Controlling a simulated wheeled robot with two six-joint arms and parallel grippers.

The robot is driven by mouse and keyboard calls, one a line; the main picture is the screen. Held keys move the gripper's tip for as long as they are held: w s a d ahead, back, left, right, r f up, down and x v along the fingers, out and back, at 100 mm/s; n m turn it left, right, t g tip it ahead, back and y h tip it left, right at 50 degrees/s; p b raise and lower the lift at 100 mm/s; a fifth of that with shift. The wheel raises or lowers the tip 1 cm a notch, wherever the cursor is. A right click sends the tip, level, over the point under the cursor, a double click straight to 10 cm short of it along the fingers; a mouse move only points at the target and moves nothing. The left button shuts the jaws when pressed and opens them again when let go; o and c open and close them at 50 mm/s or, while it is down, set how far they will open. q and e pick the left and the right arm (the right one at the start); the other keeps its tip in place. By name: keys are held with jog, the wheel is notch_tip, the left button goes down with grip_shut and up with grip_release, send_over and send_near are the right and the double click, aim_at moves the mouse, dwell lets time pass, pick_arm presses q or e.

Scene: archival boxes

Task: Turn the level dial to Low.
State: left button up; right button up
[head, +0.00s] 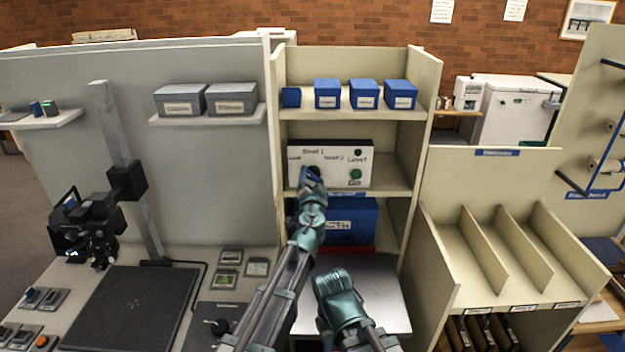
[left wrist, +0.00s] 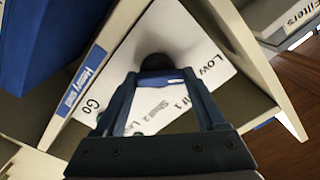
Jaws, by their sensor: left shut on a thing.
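The white control panel (head: 335,155) stands upright on the middle shelf of the open rack; it also shows in the left wrist view (left wrist: 195,52). It carries printed words, among them Low, Shelf 1, Shelf 2 and Go in the left wrist view. The dark round level dial (left wrist: 154,61) is on its face. My left gripper (head: 312,174) is at the panel's lower left part; in the left wrist view its fingertips (left wrist: 160,76) are shut on the dial. The fingers partly hide the dial, and I cannot make out its pointer.
Two green round parts (head: 356,174) sit on the panel's right side. Several blue boxes (head: 365,94) stand on the shelf above. A larger blue box (head: 352,218) is on the shelf below. Shelf sides (head: 416,125) close in the panel on the right.

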pick_arm(q)
jog(key=shift+s+n, duration=0.1)
jog(key=shift+n, duration=0.2)
dwell(0.4)
jog(key=o, duration=1.3)
